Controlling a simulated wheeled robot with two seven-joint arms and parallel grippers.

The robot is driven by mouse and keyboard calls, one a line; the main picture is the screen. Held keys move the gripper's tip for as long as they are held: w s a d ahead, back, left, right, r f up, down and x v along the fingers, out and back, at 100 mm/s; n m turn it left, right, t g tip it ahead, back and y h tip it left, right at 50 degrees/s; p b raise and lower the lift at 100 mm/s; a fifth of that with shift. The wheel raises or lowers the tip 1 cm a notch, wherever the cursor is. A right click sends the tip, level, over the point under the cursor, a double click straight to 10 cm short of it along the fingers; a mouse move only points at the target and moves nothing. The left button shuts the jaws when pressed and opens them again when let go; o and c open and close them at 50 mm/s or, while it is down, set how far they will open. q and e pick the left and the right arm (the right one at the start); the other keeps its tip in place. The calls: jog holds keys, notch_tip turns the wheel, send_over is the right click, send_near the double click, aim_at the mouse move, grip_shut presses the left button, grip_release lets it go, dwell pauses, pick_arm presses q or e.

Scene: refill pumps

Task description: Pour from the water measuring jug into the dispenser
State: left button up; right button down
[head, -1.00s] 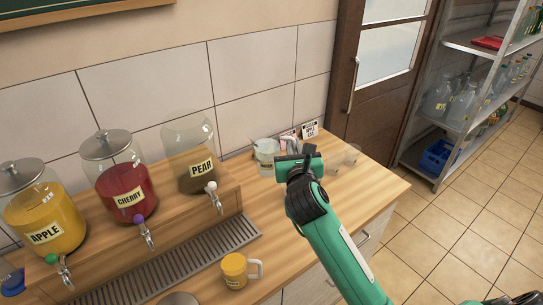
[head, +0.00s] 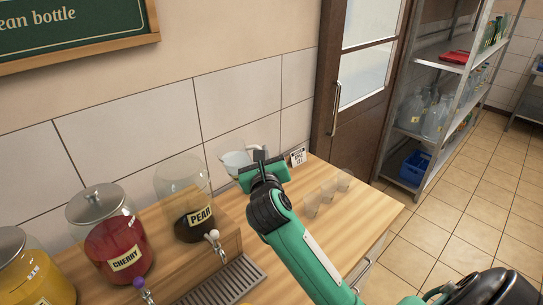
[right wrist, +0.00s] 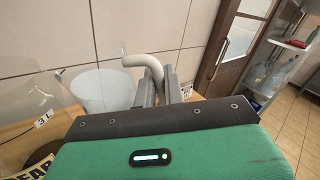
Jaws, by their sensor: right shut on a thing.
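The measuring jug (head: 236,160) is clear with pale contents and a light handle. My right gripper (head: 258,158) is shut on its handle, and the jug appears raised near the tiled wall. In the right wrist view the gripper (right wrist: 160,92) grips the curved handle (right wrist: 146,64), with the jug (right wrist: 102,92) just left of it, looking about upright. The PEAR dispenser (head: 186,200) stands left of the jug, lidless, with dark liquid low inside. Its glass (right wrist: 28,95) also shows at left in the right wrist view. My left gripper is out of view.
The CHERRY dispenser (head: 110,240) and a yellow dispenser (head: 32,280) stand lidded to the left. A small sign (head: 298,157) stands behind the gripper. A drip grille (head: 225,282) lies in front.

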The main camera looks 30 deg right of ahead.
aim_at(244, 150)
jog(key=shift+w+a+r+n+p, duration=0.15)
jog(key=shift+w+a+r+n, duration=0.1)
jog(key=shift+a+r, duration=0.15)
jog(key=shift+w+a+r+n+p, duration=0.15)
jog(key=shift+a+r+n, duration=0.1)
jog(key=shift+a, duration=0.25)
jog(key=shift+n, duration=0.7)
jog(key=a+r+p, duration=0.1)
jog(key=w+a+r+p, duration=0.1)
jog(key=r+p, duration=0.1)
jog(key=shift+a+r, duration=0.1)
jog(key=shift+r, duration=0.1)
jog(key=shift+a+f, duration=0.15)
jog(key=shift+a+r+p, duration=0.1)
jog(key=shift+r+p, duration=0.25)
jog(key=shift+p, duration=0.05)
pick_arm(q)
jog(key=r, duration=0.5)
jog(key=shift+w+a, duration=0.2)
pick_arm(e)
jog(key=shift+a, duration=0.1)
pick_arm(q)
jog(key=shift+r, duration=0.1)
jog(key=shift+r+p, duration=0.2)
jog(key=shift+p, duration=0.25)
pick_arm(e)
jog(key=shift+w, duration=0.1)
